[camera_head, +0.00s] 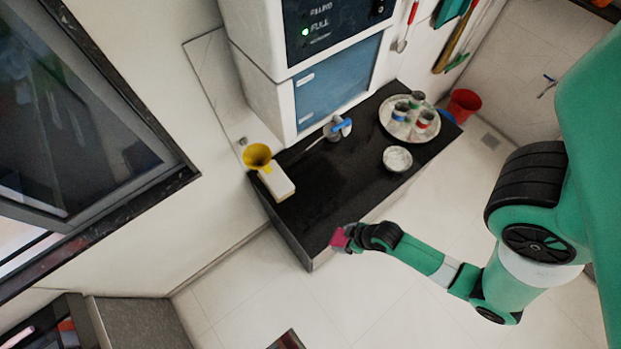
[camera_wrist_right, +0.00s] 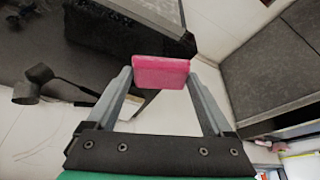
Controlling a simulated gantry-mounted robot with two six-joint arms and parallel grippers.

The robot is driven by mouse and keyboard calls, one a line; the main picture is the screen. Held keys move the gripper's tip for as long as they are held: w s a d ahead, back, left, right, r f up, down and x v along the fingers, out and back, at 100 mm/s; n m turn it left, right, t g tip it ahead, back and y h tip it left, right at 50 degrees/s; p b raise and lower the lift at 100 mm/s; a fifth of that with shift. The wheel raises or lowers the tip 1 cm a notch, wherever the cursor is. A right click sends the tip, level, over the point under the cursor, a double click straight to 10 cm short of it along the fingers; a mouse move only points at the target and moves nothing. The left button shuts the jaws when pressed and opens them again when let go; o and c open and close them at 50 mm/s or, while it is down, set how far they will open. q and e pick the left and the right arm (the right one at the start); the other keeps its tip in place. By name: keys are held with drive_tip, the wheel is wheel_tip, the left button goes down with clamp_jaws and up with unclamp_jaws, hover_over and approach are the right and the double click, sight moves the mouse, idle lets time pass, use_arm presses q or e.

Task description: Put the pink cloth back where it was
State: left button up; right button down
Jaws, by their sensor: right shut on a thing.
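The pink cloth (camera_wrist_right: 161,72) is held between the two fingers of my right gripper (camera_wrist_right: 158,80) in the right wrist view. It looks like a folded, flat pink block. In the head view the cloth (camera_head: 339,238) shows at the tip of my right gripper (camera_head: 347,236), at the front edge of the black counter (camera_head: 330,195), near its left front corner. I cannot tell whether the cloth touches the counter. My left gripper is not in view.
A yellow funnel (camera_head: 257,156) and a cream box (camera_head: 277,182) are at the counter's left end. A blue-handled tap (camera_head: 338,128), a white bowl (camera_head: 397,159) and a round tray (camera_head: 388,123) with several cups are farther back. The middle of the counter is clear. A red bucket (camera_head: 464,104) stands beyond.

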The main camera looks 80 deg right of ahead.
approach(312, 227)
drive_tip(key=w+f+b, duration=0.2)
drive_tip(key=shift+d+f+b, duration=0.1)
drive_tip(key=shift+d+b, duration=0.2)
drive_tip(key=shift+b, duration=0.1)
drive_tip(key=f, duration=0.1)
drive_tip(key=f+b, duration=0.1)
drive_tip(key=f, duration=0.1)
drive_tip(key=shift+w+d+b, duration=0.1)
drive_tip(key=shift+w+b, duration=0.1)
drive_tip(key=shift+b, duration=0.1)
drive_tip(key=shift+f, duration=0.35)
drive_tip(key=shift+f, duration=0.15)
unclamp_jaws()
